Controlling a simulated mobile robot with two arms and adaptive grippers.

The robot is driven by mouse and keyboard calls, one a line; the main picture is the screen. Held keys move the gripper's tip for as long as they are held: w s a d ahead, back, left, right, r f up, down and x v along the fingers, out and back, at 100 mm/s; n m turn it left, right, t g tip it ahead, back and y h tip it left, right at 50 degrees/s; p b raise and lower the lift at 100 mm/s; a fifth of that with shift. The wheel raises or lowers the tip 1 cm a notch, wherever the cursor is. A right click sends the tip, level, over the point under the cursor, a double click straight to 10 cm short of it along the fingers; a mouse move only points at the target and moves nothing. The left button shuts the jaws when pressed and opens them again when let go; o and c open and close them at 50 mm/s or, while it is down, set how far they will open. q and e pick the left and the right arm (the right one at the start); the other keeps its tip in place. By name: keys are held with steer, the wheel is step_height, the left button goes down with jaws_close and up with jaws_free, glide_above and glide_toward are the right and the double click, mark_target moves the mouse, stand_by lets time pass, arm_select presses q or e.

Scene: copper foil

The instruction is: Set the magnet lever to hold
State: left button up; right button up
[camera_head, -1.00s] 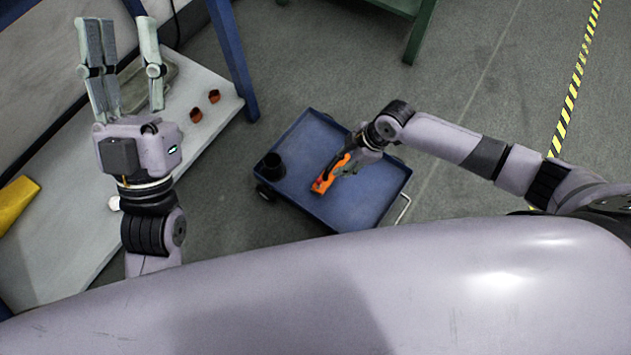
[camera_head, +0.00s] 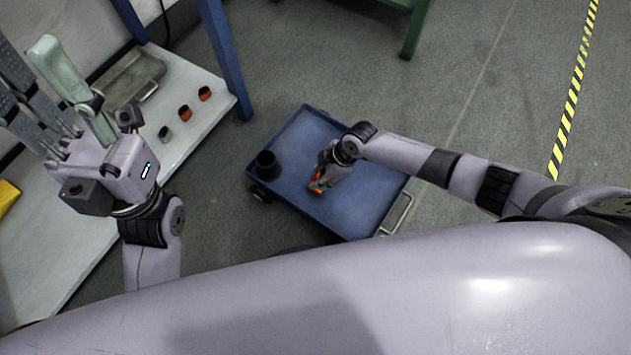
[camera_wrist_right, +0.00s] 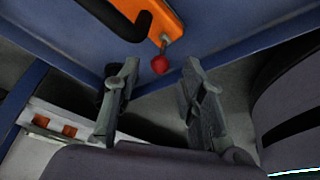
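The magnet is an orange block (camera_wrist_right: 156,12) with a black curved handle (camera_wrist_right: 125,45), lying on the blue cart. A short lever with a red ball knob (camera_wrist_right: 159,65) sticks out from its end in the right wrist view. In the head view only a small orange part (camera_head: 318,183) shows; my right gripper covers the rest. My right gripper (camera_wrist_right: 160,75) is open and empty, its fingertips on either side of the knob's line, with no contact clear. It also shows small in the head view (camera_head: 322,172). My left gripper (camera_head: 28,65) is open and empty above the workbench.
The blue cart (camera_head: 365,205) has raised rims, a black cup (camera_head: 268,165) at its left corner and a handle (camera_head: 397,214) at right. The light workbench (camera_head: 195,125) at left holds a grey tray (camera_head: 130,78) and small orange-and-dark parts (camera_head: 185,113). Much of the cart top is clear.

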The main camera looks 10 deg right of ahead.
mark_target(317, 178)
steer(key=shift+b+x, duration=0.7)
steer(key=shift+x, duration=1.2)
steer(key=shift+c, duration=0.3)
jaws_close()
